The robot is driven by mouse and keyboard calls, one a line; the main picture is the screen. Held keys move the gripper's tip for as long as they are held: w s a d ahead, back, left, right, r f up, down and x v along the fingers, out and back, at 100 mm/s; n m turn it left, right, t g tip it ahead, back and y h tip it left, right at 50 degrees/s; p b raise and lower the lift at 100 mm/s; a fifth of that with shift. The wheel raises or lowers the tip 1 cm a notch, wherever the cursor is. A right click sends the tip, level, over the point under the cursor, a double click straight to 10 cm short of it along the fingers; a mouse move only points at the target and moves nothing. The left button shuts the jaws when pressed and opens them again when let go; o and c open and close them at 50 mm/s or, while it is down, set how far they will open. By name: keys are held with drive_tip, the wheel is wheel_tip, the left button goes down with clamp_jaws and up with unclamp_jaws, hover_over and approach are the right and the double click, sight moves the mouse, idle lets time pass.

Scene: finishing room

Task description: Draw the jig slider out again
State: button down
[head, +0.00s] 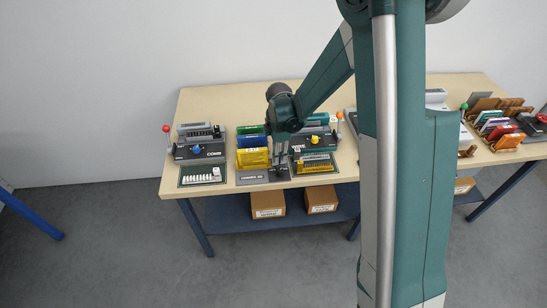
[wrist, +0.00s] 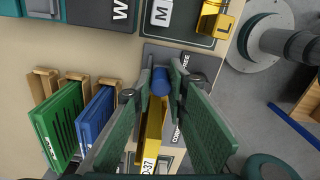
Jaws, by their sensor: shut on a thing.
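My gripper (wrist: 161,80) is shut on a small blue knob (wrist: 160,88), with one green finger on each side. I take the knob for the jig slider's handle. It stands over a grey plate (wrist: 184,58) printed with partly hidden lettering. In the head view my gripper (head: 281,172) is low at the front edge of the bench, at the grey plate (head: 250,181). The knob does not show clearly there. The fingers hide most of the slider's track, so how far it is drawn out cannot be told.
A yellow upright piece (wrist: 150,138) is close to the left finger. Blue (wrist: 93,122) and green (wrist: 58,125) upright pieces stand in wooden holders to its left. The bench (head: 190,106) is bare behind.

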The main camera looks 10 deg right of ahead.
drive_tip(key=shift+s+d, duration=0.1)
drive_tip(key=shift+d, duration=0.4)
drive_tip(key=c, duration=2.3)
unclamp_jaws()
drive_tip(key=shift+d, duration=0.1)
wheel_tip(320, 180, up, 12)
